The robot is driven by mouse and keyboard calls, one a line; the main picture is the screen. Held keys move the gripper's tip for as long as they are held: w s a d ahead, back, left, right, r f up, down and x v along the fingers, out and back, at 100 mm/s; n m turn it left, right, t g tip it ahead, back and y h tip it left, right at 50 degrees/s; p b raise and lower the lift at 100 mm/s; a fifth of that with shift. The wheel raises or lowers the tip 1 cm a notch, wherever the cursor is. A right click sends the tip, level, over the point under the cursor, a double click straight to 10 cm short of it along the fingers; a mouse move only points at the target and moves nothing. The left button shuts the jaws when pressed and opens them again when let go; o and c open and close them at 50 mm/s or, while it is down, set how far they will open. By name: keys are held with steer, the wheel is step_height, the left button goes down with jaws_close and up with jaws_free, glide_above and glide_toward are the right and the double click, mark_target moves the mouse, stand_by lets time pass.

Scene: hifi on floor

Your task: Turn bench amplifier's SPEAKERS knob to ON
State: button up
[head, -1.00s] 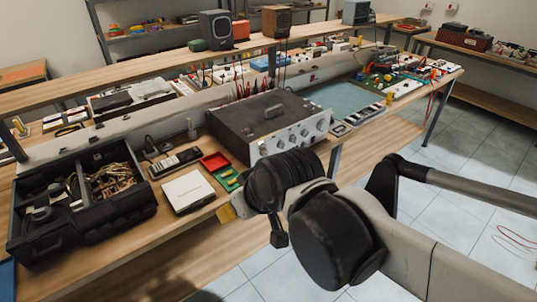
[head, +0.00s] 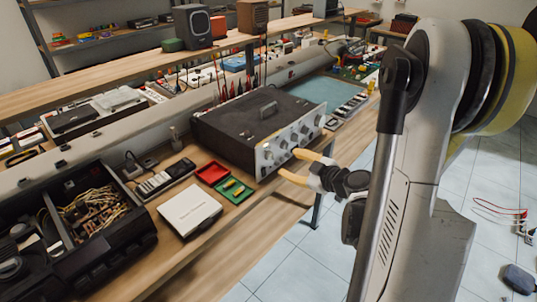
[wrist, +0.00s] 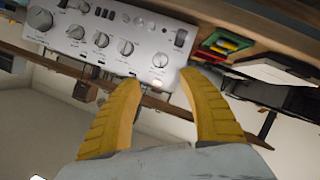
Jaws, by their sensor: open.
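The bench amplifier (head: 250,125) is a dark box with a carrying handle on top and a silver front panel (head: 291,137) with several round knobs. In the wrist view the panel (wrist: 115,30) appears upside down, with a row of pale knobs, a large one (wrist: 40,18) at the left and a small one (wrist: 160,60) at the right end. Its lettering is too small to read, so I cannot tell which knob is SPEAKERS. My gripper (head: 288,162) has yellow fingers, open and empty, near the panel's lower left part.
A blue mat (head: 322,88) lies behind the amplifier.

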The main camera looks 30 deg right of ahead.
mark_target(272, 156)
steer(key=b+x, duration=0.2)
steer(key=x, duration=0.8)
steer(key=shift+w+a+b, duration=0.15)
steer(key=shift+w+b, duration=0.05)
steer(key=shift+b, duration=0.15)
steer(key=shift+s, duration=0.1)
jaws_close()
